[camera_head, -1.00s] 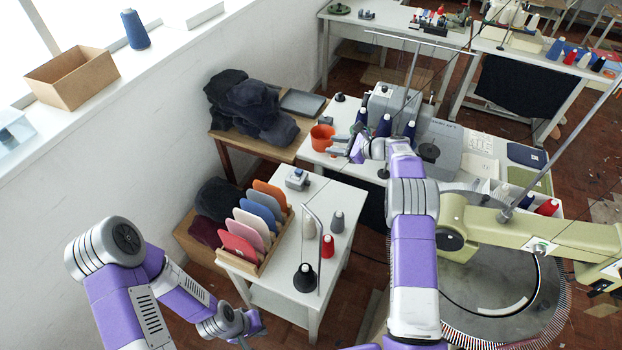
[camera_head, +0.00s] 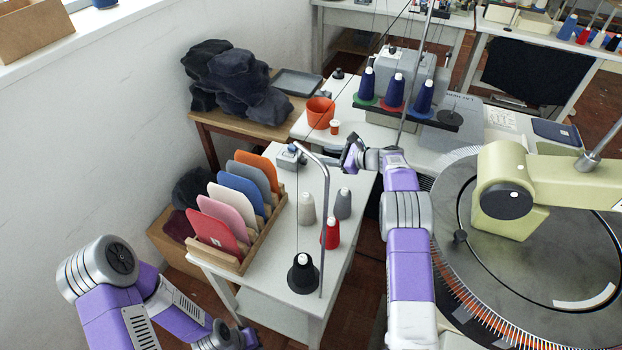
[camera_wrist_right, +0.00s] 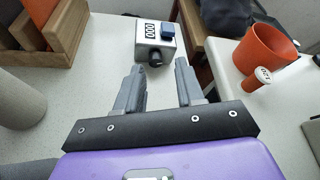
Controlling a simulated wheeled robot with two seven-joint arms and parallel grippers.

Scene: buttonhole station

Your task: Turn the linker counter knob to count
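The linker counter is a small grey box (camera_wrist_right: 143,40) with a digit window, a blue part on top and a black knob (camera_wrist_right: 155,59) on the side facing me. In the head view the counter (camera_head: 290,157) stands at the back of the white side table. My right gripper (camera_wrist_right: 160,78) is open and empty; its two fingers point toward the counter, with the knob ahead of the gap between them and apart from both. In the head view my right gripper (camera_head: 350,153) is just right of the counter. My left gripper (camera_head: 243,339) is low at the bottom edge, its fingers unclear.
A wooden rack (camera_head: 240,262) of coloured panels stands left on the side table (camera_head: 272,285). Several thread cones and a bent metal stand (camera_head: 326,220) are in front of the counter. An orange cup (camera_head: 320,113) and small spool (camera_head: 334,127) sit on the table behind.

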